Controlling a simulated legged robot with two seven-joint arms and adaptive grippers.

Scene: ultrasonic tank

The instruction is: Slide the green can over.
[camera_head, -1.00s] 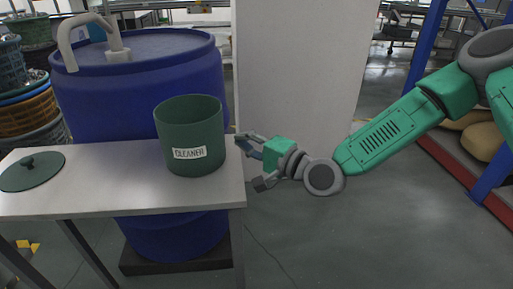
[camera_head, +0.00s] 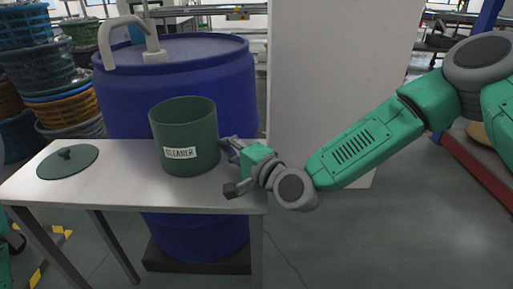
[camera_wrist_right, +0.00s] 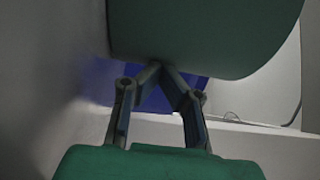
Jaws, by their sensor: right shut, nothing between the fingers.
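The green can (camera_head: 186,132), open at the top with a white "CLEANER" label, stands upright on the grey table (camera_head: 120,190). In the right wrist view the can (camera_wrist_right: 205,35) fills the top, just beyond the fingertips. My right gripper (camera_head: 226,143) is at the can's right side over the table's right end, its fingers shut with nothing between them. In the wrist view the fingertips (camera_wrist_right: 160,68) meet at the can's lower edge and look to touch it; exact contact is hard to tell. My left gripper is not in view.
A dark green lid (camera_head: 68,162) with a knob lies at the table's left. A blue barrel (camera_head: 120,95) with a pale pipe stands behind the table. Stacked baskets (camera_head: 75,100) are at left, and a white panel (camera_head: 340,90) is behind the gripper. Tabletop between can and lid is clear.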

